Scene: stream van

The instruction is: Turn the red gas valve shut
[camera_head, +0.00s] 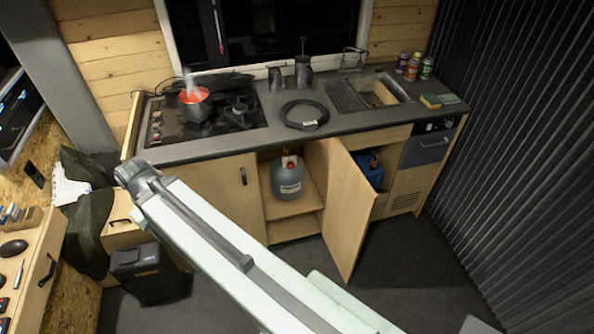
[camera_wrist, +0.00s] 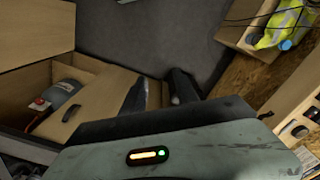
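The grey-blue gas bottle (camera_head: 287,182) stands upright on the shelf of the open cabinet under the counter. Its red valve (camera_head: 290,162) sits on top, small in the head view. In the wrist view the bottle (camera_wrist: 64,93) lies at the left, tilted in the picture, with the red valve (camera_wrist: 39,103) at its lower-left end. My gripper (camera_wrist: 160,90) shows two dark fingers apart with nothing between them, to the right of the bottle and not touching it. In the head view my arm reaches up left, with its end left of the bottle; the fingers are not clear there.
An open cabinet door (camera_head: 342,205) stands out right of the bottle. A closed door (camera_head: 222,190) is on its left. A dark bin (camera_head: 148,272) stands on the floor. Dark floor (camera_head: 420,270) is free at the right.

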